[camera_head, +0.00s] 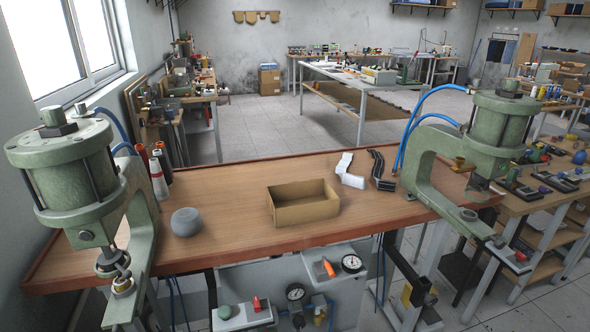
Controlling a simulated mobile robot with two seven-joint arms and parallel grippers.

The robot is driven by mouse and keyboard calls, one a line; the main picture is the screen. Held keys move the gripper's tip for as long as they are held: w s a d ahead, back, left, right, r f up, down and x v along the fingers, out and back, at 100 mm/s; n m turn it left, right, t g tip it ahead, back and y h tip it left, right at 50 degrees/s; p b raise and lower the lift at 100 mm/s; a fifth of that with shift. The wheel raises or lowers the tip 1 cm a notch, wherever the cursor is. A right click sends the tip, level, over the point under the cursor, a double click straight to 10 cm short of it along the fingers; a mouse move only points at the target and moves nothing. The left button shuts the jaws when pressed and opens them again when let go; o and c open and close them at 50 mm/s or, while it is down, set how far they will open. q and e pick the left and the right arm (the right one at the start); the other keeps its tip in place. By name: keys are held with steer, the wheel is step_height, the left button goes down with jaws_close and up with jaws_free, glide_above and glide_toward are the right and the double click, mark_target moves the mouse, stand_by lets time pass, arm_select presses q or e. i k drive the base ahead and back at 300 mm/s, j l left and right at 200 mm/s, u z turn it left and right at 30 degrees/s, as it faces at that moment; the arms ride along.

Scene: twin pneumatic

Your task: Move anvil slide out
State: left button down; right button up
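Two green pneumatic presses stand at the bench, the left press (75,180) at the left edge and the right press (497,130) at the right. The left press's ram (118,265) points down over its lower arm, which runs toward the bottom edge. The right press's lower arm (455,207) reaches toward me and ends near a small grey plate with a red piece (518,256). I cannot tell for certain which part is the anvil slide, or whether it is in or out. Neither of my grippers shows in the head view.
On the wooden bench (235,195) are an open cardboard box (302,203), a grey round object (186,222), white and black curved parts (350,172) and thread-like cones (160,180). Blue hoses run to the presses.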

mark_target(120, 311)
steer(key=u, duration=1.3)
